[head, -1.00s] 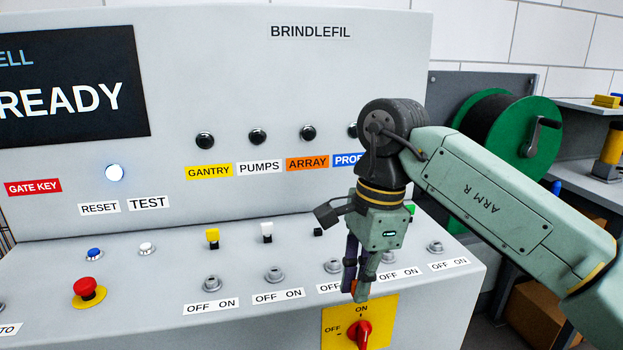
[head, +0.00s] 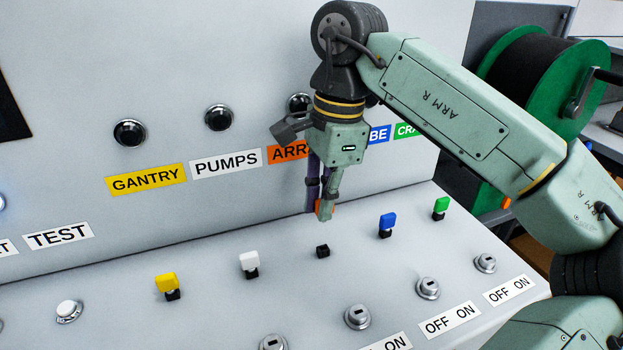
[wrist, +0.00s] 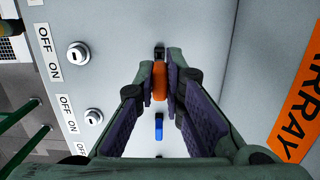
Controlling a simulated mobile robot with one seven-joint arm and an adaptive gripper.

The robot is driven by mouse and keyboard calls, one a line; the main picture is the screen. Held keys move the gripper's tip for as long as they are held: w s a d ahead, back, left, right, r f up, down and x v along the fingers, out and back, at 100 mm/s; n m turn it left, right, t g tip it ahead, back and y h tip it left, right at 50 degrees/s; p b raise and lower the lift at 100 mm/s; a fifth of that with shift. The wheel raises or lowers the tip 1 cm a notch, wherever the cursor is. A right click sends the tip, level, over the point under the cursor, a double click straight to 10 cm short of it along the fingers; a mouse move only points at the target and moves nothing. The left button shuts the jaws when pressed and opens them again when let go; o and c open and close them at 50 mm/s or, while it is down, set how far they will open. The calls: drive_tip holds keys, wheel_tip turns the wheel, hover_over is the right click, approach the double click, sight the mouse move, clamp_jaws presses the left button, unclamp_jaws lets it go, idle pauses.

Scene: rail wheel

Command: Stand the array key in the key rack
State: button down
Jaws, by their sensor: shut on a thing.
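My gripper (head: 323,210) is shut on the array key, whose orange head (head: 319,208) shows at the fingertips; it also shows between the fingers in the wrist view (wrist: 159,82). The key is held above the sloping desk. The key rack is a row of small black holders. The empty black holder (head: 322,251) sits below the fingertips in the head view, apart from them. The key's lower end is hidden or too small to make out. In the wrist view a small dark block shows just past the orange head; I cannot tell which part it is.
A white key (head: 249,262) and a yellow key (head: 167,283) stand left of the empty holder, a blue key (head: 387,222) and a green key (head: 441,206) right. Lock switches (head: 357,316) line the front. The upright panel (head: 240,60) rises close behind my gripper.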

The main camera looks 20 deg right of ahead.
drive_tip(key=shift+s+r, duration=0.1)
idle(0.3)
drive_tip(key=b, duration=0.4)
hover_over(321, 254)
drive_tip(key=shift+w+d+f, duration=0.1)
drive_tip(key=shift+w+f, duration=0.1)
drive_tip(key=shift+f, duration=1.1)
drive_tip(key=shift+w+d+f, duration=0.1)
drive_tip(key=shift+w+f, duration=0.1)
drive_tip(key=shift+f, duration=1.05)
drive_tip(key=shift+f+b, duration=0.15)
drive_tip(key=shift+b, duration=0.25)
drive_tip(key=shift+f, duration=0.35)
drive_tip(key=shift+f+b, duration=0.65)
drive_tip(key=shift+b, duration=0.25)
idle(0.4)
idle(0.6)
drive_tip(key=c, duration=1.6)
unclamp_jaws()
